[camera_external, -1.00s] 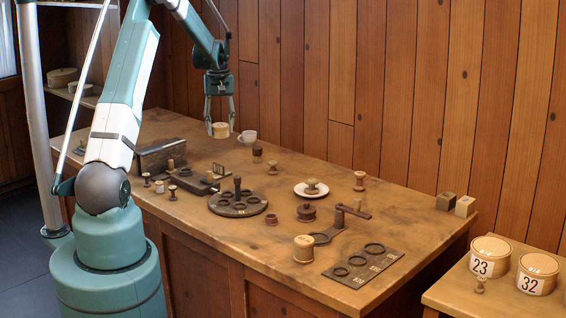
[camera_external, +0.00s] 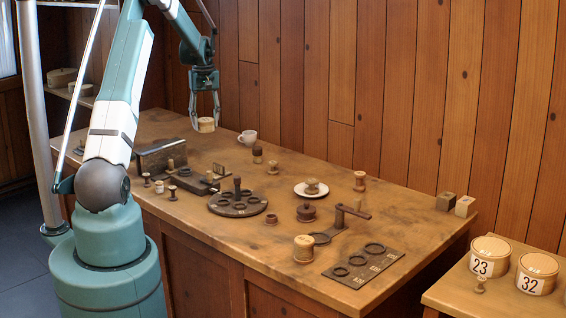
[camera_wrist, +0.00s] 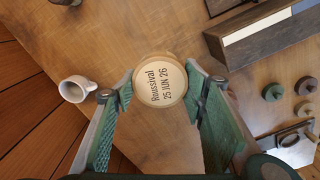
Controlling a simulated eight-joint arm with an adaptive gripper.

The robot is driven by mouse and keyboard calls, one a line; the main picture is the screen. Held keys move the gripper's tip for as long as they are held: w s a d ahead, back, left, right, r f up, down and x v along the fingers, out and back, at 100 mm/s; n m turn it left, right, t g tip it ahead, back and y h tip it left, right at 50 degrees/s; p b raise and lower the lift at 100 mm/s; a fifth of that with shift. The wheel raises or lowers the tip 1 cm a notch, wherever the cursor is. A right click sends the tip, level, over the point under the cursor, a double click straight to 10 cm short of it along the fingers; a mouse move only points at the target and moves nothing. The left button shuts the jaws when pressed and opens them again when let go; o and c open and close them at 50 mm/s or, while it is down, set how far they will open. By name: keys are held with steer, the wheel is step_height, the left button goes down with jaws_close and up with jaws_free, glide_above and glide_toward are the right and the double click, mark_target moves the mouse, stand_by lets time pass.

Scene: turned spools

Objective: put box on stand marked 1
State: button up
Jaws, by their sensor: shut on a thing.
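A small round pale wooden box (camera_external: 206,125) hangs between the fingers of my gripper (camera_external: 205,112) over the back left part of the table. In the wrist view, the box (camera_wrist: 160,80) shows its lid, lettered "Roussival 25 JUN 26", with the green fingers of my gripper (camera_wrist: 162,95) against both sides. I can make out no stand clearly marked 1. A dark plate with three rings (camera_external: 338,273) lies at the front right; its small labels are too small to read.
A white cup (camera_external: 247,137) stands right of the box. A long dark block (camera_external: 161,157), a round ringed tray (camera_external: 222,209), a white saucer (camera_external: 299,190) and several turned spools crowd the table. Boxes marked 23 (camera_external: 482,268) and 32 (camera_external: 529,285) stand on a side table.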

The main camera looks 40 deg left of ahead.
steer(key=s+a+r+n+p, duration=0.1)
steer(key=s+a, duration=0.3)
steer(key=a, duration=0.5)
steer(key=s+a+r+n+p, duration=0.1)
steer(key=s+a, duration=0.3)
steer(key=a, duration=0.6)
steer(key=shift+s+r+n, duration=0.2)
steer(key=shift+r+n, duration=0.4)
steer(key=shift+n, duration=0.1)
steer(key=shift+a, duration=0.1)
steer(key=shift+f, duration=3.15)
steer(key=shift+f, duration=1.85)
steer(key=shift+f, duration=0.25)
steer(key=o, duration=0.8)
steer(key=shift+r, duration=0.1)
